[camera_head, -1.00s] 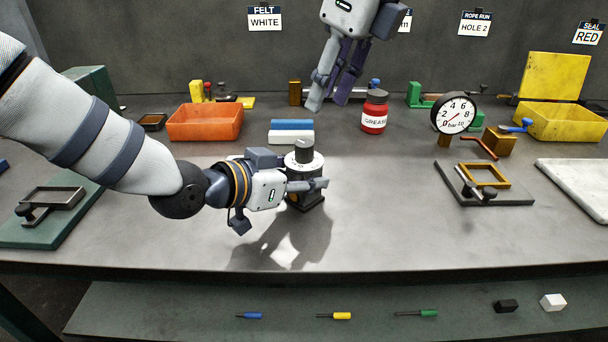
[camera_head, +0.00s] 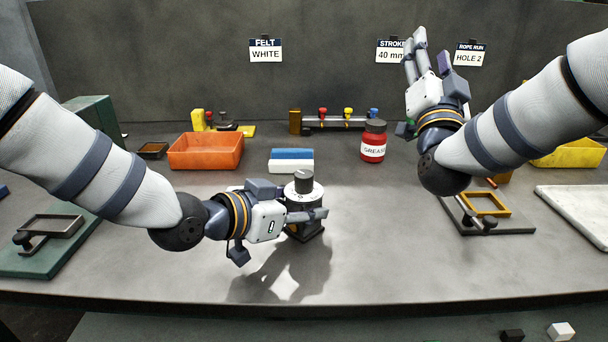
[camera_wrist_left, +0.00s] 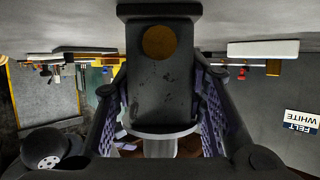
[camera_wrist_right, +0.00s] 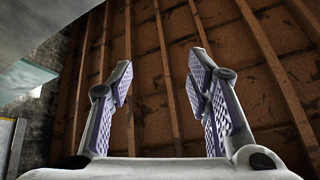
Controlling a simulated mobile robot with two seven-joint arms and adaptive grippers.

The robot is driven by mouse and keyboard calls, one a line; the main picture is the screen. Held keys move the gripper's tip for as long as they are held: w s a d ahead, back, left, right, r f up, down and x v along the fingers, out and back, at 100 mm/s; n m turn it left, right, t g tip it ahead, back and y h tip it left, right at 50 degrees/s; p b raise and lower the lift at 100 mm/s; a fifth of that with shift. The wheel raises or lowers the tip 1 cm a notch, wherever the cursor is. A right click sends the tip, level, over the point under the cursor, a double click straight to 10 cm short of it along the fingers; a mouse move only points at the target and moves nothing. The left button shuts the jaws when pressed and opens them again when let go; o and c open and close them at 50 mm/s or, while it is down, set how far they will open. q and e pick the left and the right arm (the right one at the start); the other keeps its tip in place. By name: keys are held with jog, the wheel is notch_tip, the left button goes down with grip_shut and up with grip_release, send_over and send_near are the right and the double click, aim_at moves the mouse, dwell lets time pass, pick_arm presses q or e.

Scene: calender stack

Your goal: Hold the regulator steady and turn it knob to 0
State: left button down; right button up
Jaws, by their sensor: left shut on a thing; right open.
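The regulator (camera_head: 306,233) is a dark block with a white dial collar and a dark grey knob (camera_head: 304,181) on top. It stands upright on the grey bench near the middle. My left gripper (camera_head: 318,214) comes in from the left and is shut on its body below the knob. In the left wrist view the dark regulator body (camera_wrist_left: 160,85) fills the space between the fingers. The dial marks are too small to read. My right gripper (camera_head: 428,48) is open and empty, raised at the right with fingers pointing up. It also shows in the right wrist view (camera_wrist_right: 162,68).
Behind the regulator lie a blue-and-white block (camera_head: 291,161) and a red grease jar (camera_head: 374,141). An orange bin (camera_head: 205,151) is at back left. A clamp fixture (camera_head: 487,213) and white slab (camera_head: 580,205) are at right. The bench front is clear.

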jog(key=s+a+f+n+g+y, duration=0.4)
jog(key=a+f+n+y, duration=0.25)
jog(key=n+y, duration=0.75)
jog(key=n+g+y, duration=0.6)
jog(key=g, duration=0.6)
send_near(312, 178)
jog(key=x, duration=1)
jog(key=shift+w+a, duration=0.15)
jog(key=shift+a, duration=0.05)
jog(key=shift+w+a, duration=0.25)
jog(key=shift+a, duration=0.2)
grip_shut()
